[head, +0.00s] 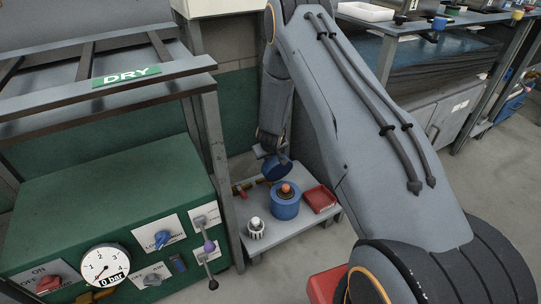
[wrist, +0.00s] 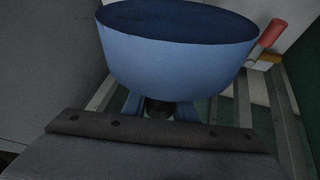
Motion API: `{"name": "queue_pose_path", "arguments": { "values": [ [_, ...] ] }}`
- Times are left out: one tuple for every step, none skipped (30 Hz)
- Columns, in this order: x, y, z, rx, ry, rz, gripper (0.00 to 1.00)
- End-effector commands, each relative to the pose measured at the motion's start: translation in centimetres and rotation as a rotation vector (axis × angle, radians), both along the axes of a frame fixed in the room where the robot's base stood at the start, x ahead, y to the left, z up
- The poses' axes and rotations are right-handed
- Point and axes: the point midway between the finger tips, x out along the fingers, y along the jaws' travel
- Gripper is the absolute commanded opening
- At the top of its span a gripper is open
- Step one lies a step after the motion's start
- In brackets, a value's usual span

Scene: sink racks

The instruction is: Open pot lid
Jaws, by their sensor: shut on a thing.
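The blue pot (head: 285,209) stands open on a small grey table, with an orange-topped object (head: 286,189) showing in its mouth. The blue lid (head: 277,170) is off the pot, tilted, just above and behind it. In the wrist view the lid (wrist: 178,62) fills the upper middle, its dark round face turned away from the fingers. My gripper (wrist: 160,106) is shut on the lid at its narrow knob end, which is mostly hidden. In the head view my gripper (head: 268,151) is small and partly hidden by the lid.
A green panel with a gauge (head: 105,266) and a metal rack stand at left. Some bare tabletop shows in front of the pot.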

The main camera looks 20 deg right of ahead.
Motion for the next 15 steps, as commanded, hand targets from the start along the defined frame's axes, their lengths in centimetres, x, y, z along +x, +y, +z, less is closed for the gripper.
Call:
{"name": "queue_pose_path", "arguments": {
  "values": [
    [-1.00,0.64,-1.00,0.008,0.025,0.006,0.00],
    [-1.01,0.64,-1.01,0.008,0.025,0.006,0.00],
    [-1.01,0.64,-1.01,0.008,0.025,0.006,0.00],
    [-1.00,0.63,-1.01,0.008,0.025,0.006,0.00],
    [-1.00,0.63,-1.01,0.008,0.025,0.006,0.00],
    [-1.00,0.63,-1.01,0.008,0.025,0.006,0.00],
    [-1.00,0.62,-1.00,0.008,0.025,0.006,0.00],
    [-1.00,0.62,-1.00,0.008,0.025,0.006,0.00],
    [-1.00,0.62,-1.00,0.008,0.025,0.006,0.00],
    [-1.00,0.62,-1.00,0.008,0.025,0.006,0.00],
    [-1.00,0.62,-1.00,0.008,0.025,0.006,0.00],
    [-1.00,0.62,-1.00,0.008,0.025,0.006,0.28],
    [-1.02,0.61,-1.01,0.008,0.026,0.006,0.34],
    [-1.00,0.55,-1.00,0.008,0.026,0.006,0.39],
    [-0.98,0.42,-0.96,0.007,0.024,0.003,0.43]
  ]
}}
